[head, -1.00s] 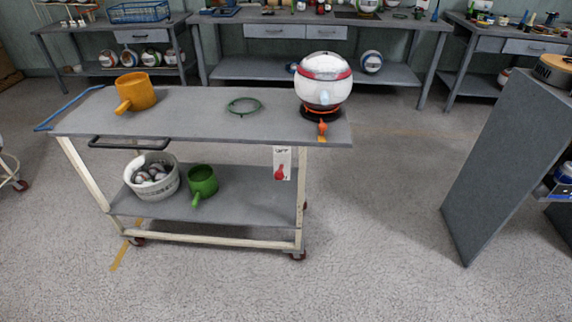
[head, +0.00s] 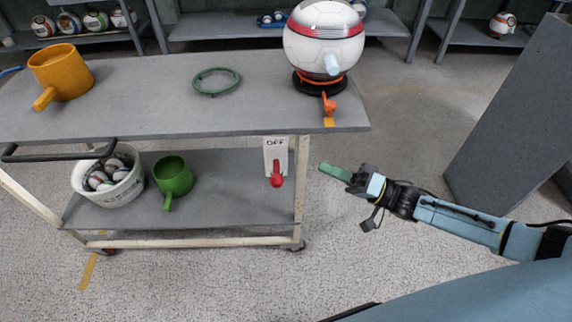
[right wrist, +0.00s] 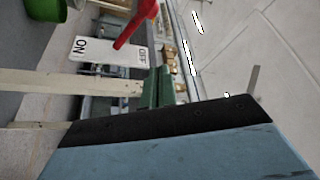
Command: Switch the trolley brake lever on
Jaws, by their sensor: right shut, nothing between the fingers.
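The trolley (head: 150,115) stands ahead with a grey top and a lower shelf. A white brake plate (head: 275,146) hangs under the top at its right end, with OFF readable at its top. A red lever (head: 277,170) sticks out from the plate. The right wrist view shows the plate (right wrist: 84,50) with ON and OFF, and the red lever (right wrist: 137,24) leaning toward the OFF end. My right gripper (head: 323,167) is shut and empty, to the right of the lever and apart from it. Its green fingers (right wrist: 158,88) show in the wrist view. My left gripper is out of view.
On the trolley top are an orange mug (head: 62,72), a green ring (head: 216,81) and a white-and-red round vessel (head: 322,50). A white basket of balls (head: 108,188) and a green mug (head: 174,177) sit on the lower shelf. A grey panel (head: 515,115) stands at right.

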